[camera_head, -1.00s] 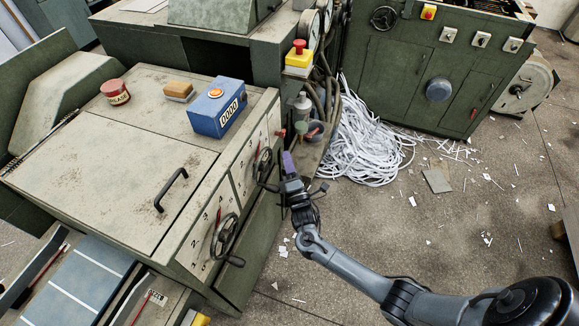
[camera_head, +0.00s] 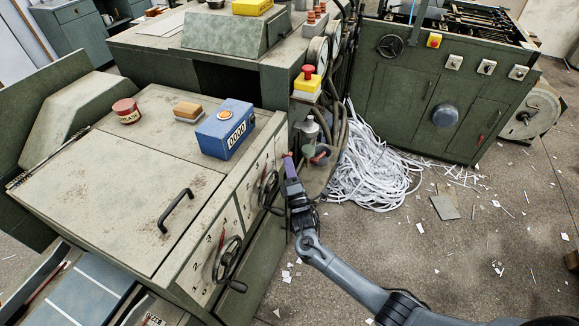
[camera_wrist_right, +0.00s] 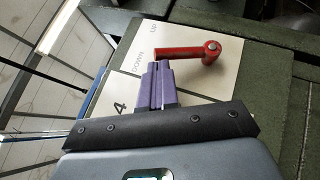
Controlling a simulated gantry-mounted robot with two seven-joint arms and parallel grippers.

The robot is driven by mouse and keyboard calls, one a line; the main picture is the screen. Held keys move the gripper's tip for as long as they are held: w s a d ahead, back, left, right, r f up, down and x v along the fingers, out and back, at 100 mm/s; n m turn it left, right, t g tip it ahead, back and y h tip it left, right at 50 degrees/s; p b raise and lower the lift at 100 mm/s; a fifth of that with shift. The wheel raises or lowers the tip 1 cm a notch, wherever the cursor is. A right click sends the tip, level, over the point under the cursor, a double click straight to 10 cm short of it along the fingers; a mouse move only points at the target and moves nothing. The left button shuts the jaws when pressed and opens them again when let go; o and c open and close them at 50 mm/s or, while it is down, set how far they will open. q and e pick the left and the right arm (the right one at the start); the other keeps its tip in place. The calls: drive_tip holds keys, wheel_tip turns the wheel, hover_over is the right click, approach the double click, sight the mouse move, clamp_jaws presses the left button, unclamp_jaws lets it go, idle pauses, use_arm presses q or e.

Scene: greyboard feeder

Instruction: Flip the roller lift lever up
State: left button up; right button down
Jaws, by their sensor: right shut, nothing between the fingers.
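The roller lift lever is a red bar (camera_wrist_right: 185,52) with a round metal pivot at its right end, on a pale plate (camera_wrist_right: 190,22) marked UP and DOWN. In the right wrist view its free end points left, beside the DOWN marking. My right gripper (camera_wrist_right: 157,66) is shut and empty. Its purple fingertips are at the lever's free end, just below it in that view; I cannot tell whether they touch. In the head view, the right gripper (camera_head: 289,164) is at the feeder's side panel, beyond the upper handwheel. The left gripper is not in view.
Two black handwheels (camera_head: 228,260) stick out of the feeder's side panel near my right arm. A blue counter box (camera_head: 224,130) and a red tin (camera_head: 126,111) stand on the feeder top. White paper strips (camera_head: 375,175) lie heaped on the floor behind the gripper.

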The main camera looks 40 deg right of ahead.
drive_tip(key=w+d+r+m+g+y+p, duration=0.3)
drive_tip(key=d+m+g+p, duration=0.3)
drive_tip(key=p, duration=1.3)
drive_tip(key=shift+w+r+g+y, duration=0.3)
drive_tip(key=shift+r+g, duration=0.2)
drive_tip(key=shift+g, duration=0.6)
drive_tip(key=shift+s+d, duration=0.1)
drive_tip(key=shift+d, duration=0.05)
drive_tip(key=shift+p, duration=0.3)
